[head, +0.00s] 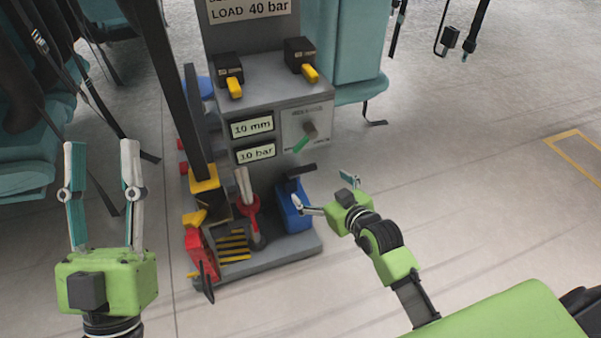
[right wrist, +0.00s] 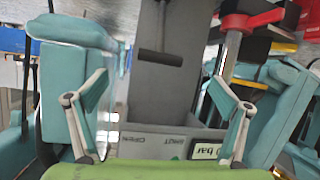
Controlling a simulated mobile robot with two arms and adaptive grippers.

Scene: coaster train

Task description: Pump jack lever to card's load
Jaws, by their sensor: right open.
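The card (head: 248,10) at the top of the grey stand reads "LOAD 40 bar". The lower display (head: 256,153) reads 10 bar and the upper display (head: 252,127) reads 10 mm. A blue jack unit (head: 292,208) stands on the base, with a black-gripped lever (head: 300,171) above it. In the right wrist view a black crossbar (right wrist: 160,57), apparently this lever's grip, shows between and beyond my fingers. My right gripper (head: 325,192) is open and empty beside the blue unit. My left gripper (head: 101,150) is open and empty, left of the stand.
A green-handled valve (head: 305,138) is on the panel, below two yellow-handled switches (head: 235,87) (head: 310,73). A red lever assembly (head: 249,212) and yellow-black stripes (head: 233,245) are on the base. Teal seats (head: 355,50) stand behind.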

